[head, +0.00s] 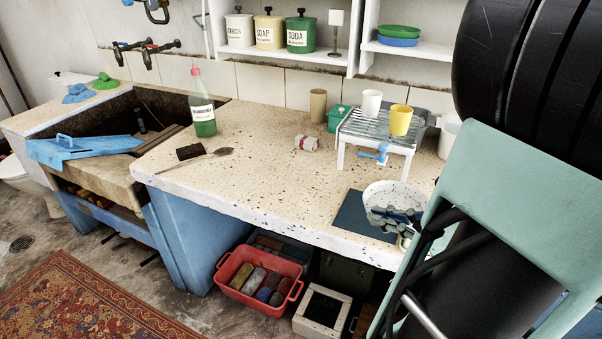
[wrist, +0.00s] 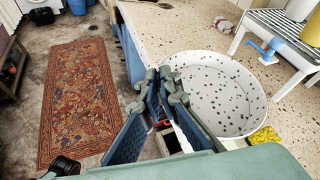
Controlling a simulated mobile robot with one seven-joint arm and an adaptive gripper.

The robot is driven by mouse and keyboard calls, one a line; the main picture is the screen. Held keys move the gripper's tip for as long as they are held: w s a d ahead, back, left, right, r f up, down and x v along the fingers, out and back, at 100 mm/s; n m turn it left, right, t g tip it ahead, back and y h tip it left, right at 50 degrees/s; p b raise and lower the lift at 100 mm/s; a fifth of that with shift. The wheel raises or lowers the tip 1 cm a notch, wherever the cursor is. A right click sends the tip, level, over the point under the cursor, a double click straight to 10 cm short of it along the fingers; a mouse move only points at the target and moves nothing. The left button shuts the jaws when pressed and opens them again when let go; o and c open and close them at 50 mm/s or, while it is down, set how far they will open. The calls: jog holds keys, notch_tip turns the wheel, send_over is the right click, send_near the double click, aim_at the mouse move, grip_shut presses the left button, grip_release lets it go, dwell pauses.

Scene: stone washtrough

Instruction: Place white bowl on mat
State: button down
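The white bowl (head: 393,191), speckled with dark dots, is at the right front of the counter in the head view. It also fills the right middle of the wrist view (wrist: 222,92). My gripper (head: 392,216) is at its near rim; in the wrist view the fingertips (wrist: 163,84) close together at the bowl's left edge, and the bowl appears pinched by the rim. The dark blue mat (head: 358,219) lies flat at the counter's front edge. The bowl overlaps its right part in view. The bowl's underside is hidden, so I cannot tell any gap to the mat.
A metal rack (head: 375,131) with a white cup (head: 371,103) and a yellow cup (head: 401,120) stands behind the bowl. A yellow sponge (wrist: 265,136) lies beside the bowl. A green bottle (head: 203,115) and a brush are further left. The counter's middle is mostly clear.

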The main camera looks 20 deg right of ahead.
aim_at(373, 203)
jog(key=w+f, duration=0.1)
jog(key=w, duration=0.1)
jog(key=w+d+f+b, duration=0.1)
jog(key=w, duration=0.1)
jog(key=w+d+f, duration=0.1)
jog(key=w, duration=0.1)
jog(key=shift+w+d+f, duration=0.15)
jog(key=shift+d+f, duration=0.05)
jog(key=shift+d, duration=0.05)
jog(key=w+f, duration=0.1)
jog(key=w+d+f+b, duration=0.1)
jog(key=w+f, duration=0.1)
jog(key=w+f+b, duration=0.1)
jog(key=f, duration=0.1)
jog(key=shift+w+d, duration=0.25)
jog(key=shift+d, duration=0.1)
jog(key=shift+w+d+f, duration=0.1)
jog(key=shift+w+f, duration=0.05)
jog(key=f, duration=0.1)
jog(key=f+b, duration=0.1)
jog(key=f, duration=0.1)
jog(key=shift+w+d+f, duration=0.1)
jog(key=shift+w+f, duration=0.15)
jog(key=shift+f, duration=0.1)
jog(key=c, duration=2.2)
grip_release()
jog(key=shift+o, duration=0.2)
